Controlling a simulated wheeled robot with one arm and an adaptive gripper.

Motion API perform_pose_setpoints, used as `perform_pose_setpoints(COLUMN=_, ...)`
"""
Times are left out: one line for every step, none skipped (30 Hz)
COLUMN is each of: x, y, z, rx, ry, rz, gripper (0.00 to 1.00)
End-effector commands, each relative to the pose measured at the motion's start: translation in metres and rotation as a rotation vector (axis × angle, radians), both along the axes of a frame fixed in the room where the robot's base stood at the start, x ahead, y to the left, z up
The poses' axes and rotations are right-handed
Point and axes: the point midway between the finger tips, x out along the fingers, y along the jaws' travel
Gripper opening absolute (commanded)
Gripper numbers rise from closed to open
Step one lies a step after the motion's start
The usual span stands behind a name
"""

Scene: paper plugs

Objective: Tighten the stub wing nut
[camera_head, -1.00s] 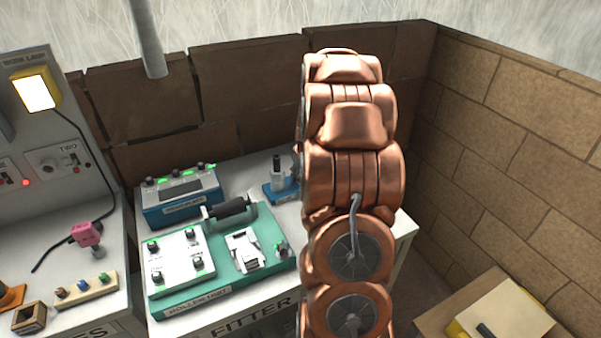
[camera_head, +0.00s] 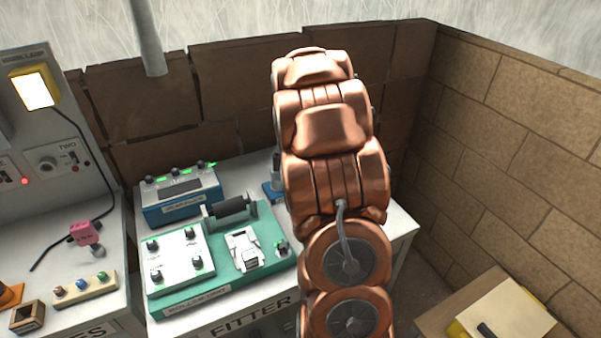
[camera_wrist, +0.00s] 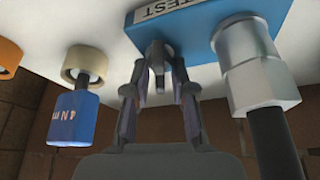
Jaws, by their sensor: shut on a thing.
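In the wrist view my gripper (camera_wrist: 158,88) points at the face of a blue block (camera_wrist: 200,42) marked "TEST". Its two fingers are closed in on a small dark grey piece, the stub wing nut (camera_wrist: 157,54), at the block's edge. The fingers hide much of it, so I cannot tell which way its wings are turned or how tight it sits. In the head view my arm hides the gripper and the nut. Only a sliver of a blue base (camera_head: 271,193) shows beside the arm.
In the wrist view a grey hex fitting (camera_wrist: 252,68) with a black hose (camera_wrist: 275,145) is close right of my gripper. In the head view a green roller unit (camera_head: 225,270) occupies the bench left of my arm.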

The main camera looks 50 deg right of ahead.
Motion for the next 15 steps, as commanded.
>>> perform_pose_setpoints(x=-0.0004, y=0.0000, z=-0.0011, rx=-0.003, ry=0.004, rz=-0.038, gripper=0.00)
perform_pose_setpoints(x=-0.0003, y=0.0000, z=-0.0010, rx=-0.002, ry=0.003, rz=-0.064, gripper=0.00)
perform_pose_setpoints(x=-0.0004, y=-0.0001, z=-0.0009, rx=-0.003, ry=0.004, rz=-0.098, gripper=0.00)
perform_pose_setpoints(x=-0.0003, y=-0.0002, z=-0.0008, rx=-0.003, ry=0.004, rz=-0.123, gripper=0.00)
perform_pose_setpoints(x=-0.0002, y=-0.0001, z=-0.0008, rx=-0.002, ry=0.003, rz=-0.149, gripper=0.00)
perform_pose_setpoints(x=-0.0003, y=0.0000, z=-0.0008, rx=-0.002, ry=0.003, rz=-0.181, gripper=0.00)
perform_pose_setpoints(x=-0.0002, y=-0.0001, z=-0.0007, rx=-0.003, ry=0.003, rz=-0.204, gripper=0.00)
perform_pose_setpoints(x=-0.0003, y=-0.0002, z=-0.0007, rx=-0.003, ry=0.003, rz=-0.227, gripper=0.00)
perform_pose_setpoints(x=-0.0003, y=-0.0002, z=-0.0007, rx=-0.002, ry=0.003, rz=-0.257, gripper=0.00)
perform_pose_setpoints(x=-0.0003, y=-0.0003, z=-0.0006, rx=-0.002, ry=0.003, rz=-0.278, gripper=0.00)
perform_pose_setpoints(x=0.0000, y=-0.0004, z=-0.0005, rx=-0.002, ry=0.002, rz=-0.299, gripper=0.00)
perform_pose_setpoints(x=0.0001, y=-0.0004, z=-0.0003, rx=-0.001, ry=0.001, rz=-0.324, gripper=0.00)
perform_pose_setpoints(x=0.0004, y=-0.0005, z=-0.0002, rx=-0.002, ry=0.000, rz=-0.343, gripper=0.00)
perform_pose_setpoints(x=0.0004, y=-0.0006, z=-0.0001, rx=-0.003, ry=0.000, rz=-0.360, gripper=0.00)
perform_pose_setpoints(x=0.0005, y=-0.0005, z=0.0000, rx=-0.003, ry=0.000, rz=-0.381, gripper=0.00)
